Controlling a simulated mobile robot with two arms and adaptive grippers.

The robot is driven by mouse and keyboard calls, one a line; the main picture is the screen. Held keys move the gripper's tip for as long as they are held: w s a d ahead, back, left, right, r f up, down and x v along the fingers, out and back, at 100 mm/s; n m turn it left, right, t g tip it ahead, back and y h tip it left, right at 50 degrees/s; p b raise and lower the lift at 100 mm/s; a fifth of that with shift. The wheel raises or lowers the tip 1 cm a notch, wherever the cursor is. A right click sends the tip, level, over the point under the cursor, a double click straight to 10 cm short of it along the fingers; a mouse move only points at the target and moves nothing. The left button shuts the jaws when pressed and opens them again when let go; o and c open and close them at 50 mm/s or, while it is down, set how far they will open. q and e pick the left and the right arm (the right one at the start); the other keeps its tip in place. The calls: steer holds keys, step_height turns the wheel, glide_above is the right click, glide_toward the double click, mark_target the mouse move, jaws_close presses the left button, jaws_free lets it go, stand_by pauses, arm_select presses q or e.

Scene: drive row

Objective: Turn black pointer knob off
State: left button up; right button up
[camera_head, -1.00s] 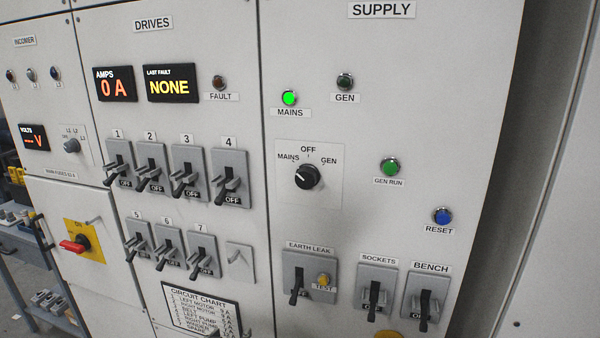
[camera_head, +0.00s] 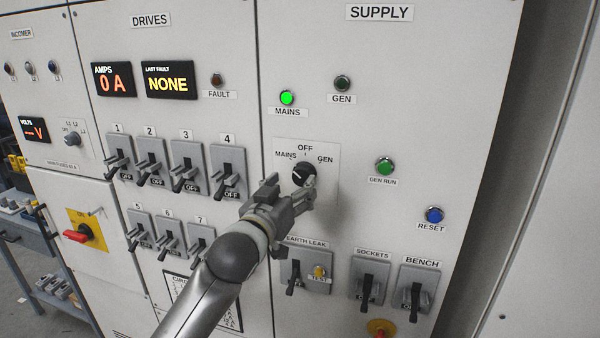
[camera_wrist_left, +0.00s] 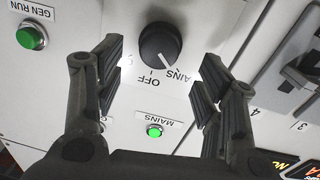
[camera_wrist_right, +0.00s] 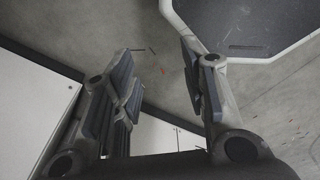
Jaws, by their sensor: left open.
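The black pointer knob (camera_head: 303,173) sits on a white plate (camera_head: 332,160) in the SUPPLY section, below the label OFF, with MAINS at left and GEN at right. Its white pointer line aims towards MAINS. The knob also shows in the left wrist view (camera_wrist_left: 158,46), its line towards the MAINS lettering. My left gripper (camera_head: 289,190) is open in front of the knob, its fingers on either side; I cannot tell whether they touch it. My right gripper (camera_wrist_right: 160,72) is open and empty over the floor, seen only in the right wrist view.
The MAINS lamp (camera_head: 287,98) glows green above the knob. The GEN RUN button (camera_head: 384,166) and RESET button (camera_head: 434,215) are at right. The EARTH LEAK switch (camera_head: 296,272) stands below, and the switch of drive 4 (camera_head: 228,168) at left.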

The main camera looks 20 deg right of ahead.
mark_target(300, 177)
arm_select(q)
steer(key=p+x, duration=0.1)
steer(key=x, duration=0.3)
steer(key=shift+d+r, duration=0.1)
steer(key=shift+w+d+p, duration=0.3)
steer(key=shift+w, duration=0.2)
steer(key=c, duration=1)
arm_select(e)
steer(key=shift+a+r, duration=0.2)
steer(key=shift+r, duration=0.85)
